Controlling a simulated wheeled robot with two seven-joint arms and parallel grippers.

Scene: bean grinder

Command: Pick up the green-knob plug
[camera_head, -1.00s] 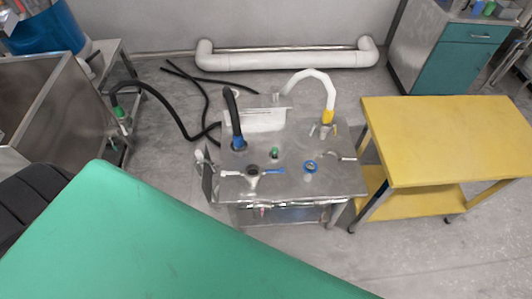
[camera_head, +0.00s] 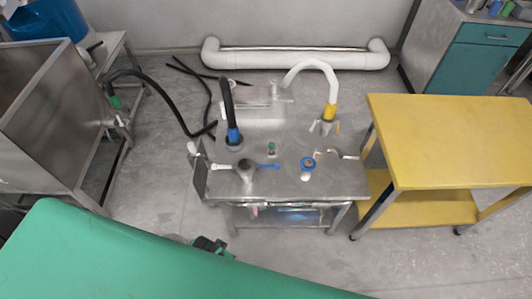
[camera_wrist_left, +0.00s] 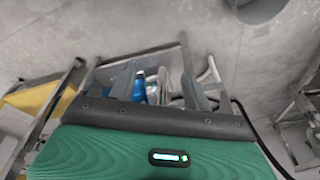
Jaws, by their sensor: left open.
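The green-knob plug (camera_head: 271,148) is small and stands upright on the metal table (camera_head: 335,185), between the black hose with the blue collar and the blue ring fitting. My left gripper (camera_wrist_left: 158,88) shows in the left wrist view with its two grey fingers apart and nothing held between them. It points towards blue parts (camera_wrist_left: 139,86) seen beyond the fingers. I cannot make out the green knob in that view. In the head view a small dark part, perhaps of my left arm, shows at the bottom, apart from the table and plug. My right gripper is not in view.
Around the plug stand a blue-collared black hose (camera_head: 230,112), a white pipe with a yellow end (camera_head: 330,85), a blue ring fitting (camera_head: 308,164) and a grey funnel-like part (camera_head: 246,170). A yellow cart (camera_head: 450,140) stands at the right. A metal bin (camera_head: 45,100) stands at the left.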

